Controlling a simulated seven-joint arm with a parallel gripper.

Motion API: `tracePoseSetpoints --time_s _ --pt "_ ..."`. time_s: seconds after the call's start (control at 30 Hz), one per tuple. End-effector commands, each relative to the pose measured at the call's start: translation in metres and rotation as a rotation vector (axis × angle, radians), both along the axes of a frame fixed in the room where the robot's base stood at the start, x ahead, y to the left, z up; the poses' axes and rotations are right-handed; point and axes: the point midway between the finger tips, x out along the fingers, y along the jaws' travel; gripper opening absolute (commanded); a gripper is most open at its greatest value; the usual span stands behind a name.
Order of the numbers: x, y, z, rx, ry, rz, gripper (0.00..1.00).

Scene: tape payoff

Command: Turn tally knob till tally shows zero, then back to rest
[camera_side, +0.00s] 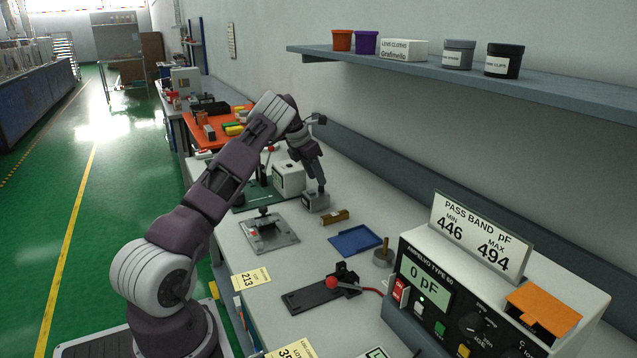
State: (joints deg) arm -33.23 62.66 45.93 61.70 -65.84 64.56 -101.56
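A small grey box (312,204) stands on the bench beyond the metal plate fixture; it looks like the tally unit, but its knob and digits are too small to make out. My gripper (320,188) points down with its fingertips at the top of this box. I cannot tell whether the fingers touch or grip a knob there, or whether they are open or shut.
A white machine (290,178) stands close behind-left of the grey box. Nearby lie a metal plate fixture (285,238), a brass block (335,216) and a blue tray (345,242). A meter (424,285) reading 0 pF stands front right. A shelf (560,78) runs above.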

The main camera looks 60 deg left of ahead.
Motion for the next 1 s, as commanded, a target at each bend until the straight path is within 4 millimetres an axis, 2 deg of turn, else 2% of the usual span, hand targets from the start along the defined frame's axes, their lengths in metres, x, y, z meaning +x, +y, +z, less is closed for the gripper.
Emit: tracePoseSetpoints --time_s 0.1,0.2,0.47,0.67,0.87,1.0 --pt "0.007 0.001 -0.020 -0.001 0.003 -0.001 0.39" --pt "0.011 0.001 -0.028 0.000 0.001 -0.002 0.39" --pt "0.013 0.001 -0.030 -0.001 0.000 -0.003 0.39" --pt "0.013 0.001 -0.030 -0.001 0.000 -0.003 0.01" --pt "0.013 0.001 -0.030 -0.002 0.000 -0.009 0.00" --pt "0.013 0.004 -0.031 -0.001 -0.002 -0.133 0.00"
